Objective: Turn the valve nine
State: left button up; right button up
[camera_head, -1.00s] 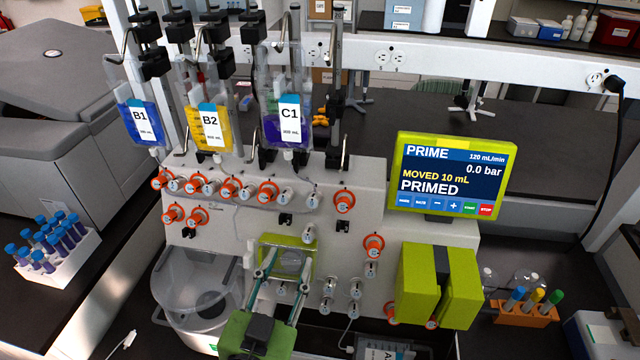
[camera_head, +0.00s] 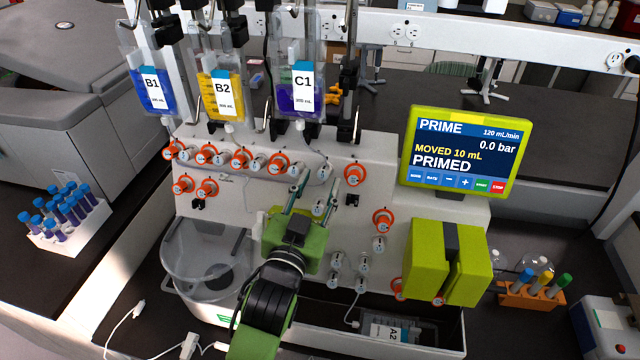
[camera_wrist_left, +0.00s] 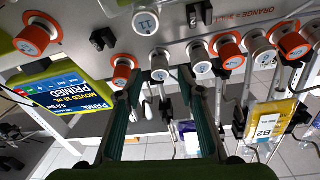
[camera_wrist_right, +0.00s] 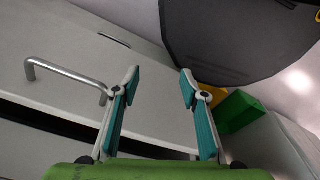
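Knobs line the upper front of the pale processor (camera_head: 235,240). The number nine is not legible on any knob. In the left wrist view a white knob (camera_wrist_left: 158,62) sits between the fingertips of my left gripper (camera_wrist_left: 161,76), just past them; it seems to be the white knob (camera_head: 324,171) near the right end of the top row. My left gripper (camera_head: 312,186) is open, its fingers pointing up at the panel. Contact with the knob cannot be told. My right gripper (camera_wrist_right: 155,80) is open and empty, facing a drawer front away from the panel.
Orange knobs (camera_head: 355,173) (camera_head: 279,163) flank the white ones. A white knob marked 11 (camera_wrist_left: 145,20) is close by. Bags B1, B2 and C1 (camera_head: 302,97) hang above. The screen (camera_head: 466,152) reads PRIMED. A metal handle (camera_wrist_right: 65,77) is near my right gripper.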

pick_arm(q)
jog(key=shift+x, duration=0.8)
pick_arm(e)
jog(key=s, duration=0.3)
jog(key=shift+d+f+g, duration=0.3)
jog(key=shift+d+f, duration=0.05)
jog(key=shift+d, duration=0.05)
pick_arm(q)
jog(key=shift+c, duration=0.2)
pick_arm(e)
jog(key=shift+w, duration=0.15)
